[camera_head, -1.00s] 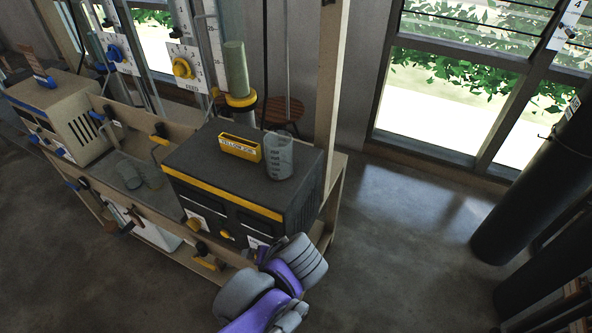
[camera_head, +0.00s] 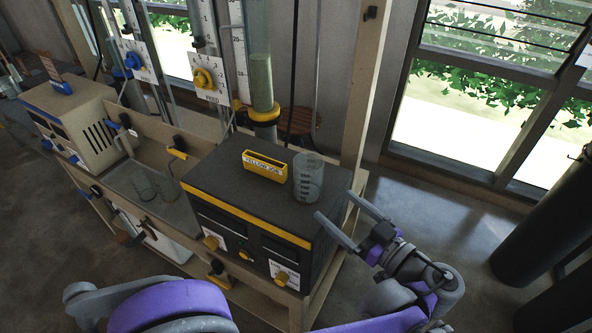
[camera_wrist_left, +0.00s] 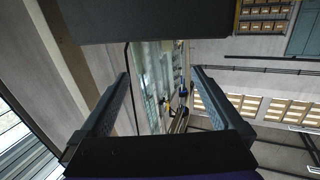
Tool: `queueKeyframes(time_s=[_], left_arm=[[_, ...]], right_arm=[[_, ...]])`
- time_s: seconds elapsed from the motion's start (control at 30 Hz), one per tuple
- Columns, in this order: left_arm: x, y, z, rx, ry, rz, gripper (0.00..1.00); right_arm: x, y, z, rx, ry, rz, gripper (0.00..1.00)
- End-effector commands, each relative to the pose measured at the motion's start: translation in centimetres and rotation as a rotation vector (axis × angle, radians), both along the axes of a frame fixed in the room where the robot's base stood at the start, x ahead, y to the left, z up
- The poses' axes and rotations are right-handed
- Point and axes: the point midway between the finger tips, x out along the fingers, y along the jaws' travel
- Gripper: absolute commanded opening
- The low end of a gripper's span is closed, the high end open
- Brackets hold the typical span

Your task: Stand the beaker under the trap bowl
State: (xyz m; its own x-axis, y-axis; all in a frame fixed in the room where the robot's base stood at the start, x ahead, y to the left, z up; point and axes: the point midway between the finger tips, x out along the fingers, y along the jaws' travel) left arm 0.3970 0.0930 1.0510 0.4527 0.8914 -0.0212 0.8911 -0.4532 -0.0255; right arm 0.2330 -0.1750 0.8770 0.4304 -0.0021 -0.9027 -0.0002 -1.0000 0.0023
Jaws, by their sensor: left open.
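A clear beaker (camera_head: 308,178) with dark graduation marks stands upright on top of a dark box (camera_head: 226,178) with a yellow stripe, beside a yellow holder labelled "YELLOW JOB" (camera_head: 265,166). My left gripper (camera_head: 334,203) is open and empty, just right of and nearer than the beaker, its fingers pointing toward the box's right end. In the left wrist view the open fingers (camera_wrist_left: 160,72) have nothing clearly between them. A yellow-collared fitting (camera_head: 263,113) under a green cylinder (camera_head: 261,80) stands behind the box; I cannot tell whether it is the trap bowl. My right gripper is not in view.
Clear glassware (camera_head: 147,187) sits in the bench recess left of the box. A beige cabinet (camera_head: 75,112) stands farther left. A wooden post (camera_head: 366,85) rises behind the beaker. Yellow (camera_head: 205,79) and blue (camera_head: 133,61) dials stand behind the bench.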

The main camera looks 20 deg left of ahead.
Motion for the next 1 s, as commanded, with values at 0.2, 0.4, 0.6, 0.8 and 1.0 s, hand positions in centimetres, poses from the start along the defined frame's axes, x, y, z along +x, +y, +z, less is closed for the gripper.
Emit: queueKeyframes(time_s=[0.2, 0.4, 0.6, 0.8, 1.0], left_arm=[[0.6, 0.7, 0.3, 0.006, -0.034, 0.003, 1.00], [2.0, 3.6, 0.3, 0.006, -0.032, 0.003, 1.00], [2.6, 4.9, 0.3, 0.006, -0.031, 0.001, 1.00], [3.8, 7.6, 0.6, 0.006, -0.031, 0.004, 1.00], [4.7, 9.2, 0.5, 0.006, -0.031, 0.001, 1.00]], right_arm=[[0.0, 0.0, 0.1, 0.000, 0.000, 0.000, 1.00], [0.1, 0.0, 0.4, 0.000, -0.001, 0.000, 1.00], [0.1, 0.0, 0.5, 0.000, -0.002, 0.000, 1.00], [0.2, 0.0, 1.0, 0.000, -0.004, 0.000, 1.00], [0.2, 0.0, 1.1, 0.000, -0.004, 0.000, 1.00]])
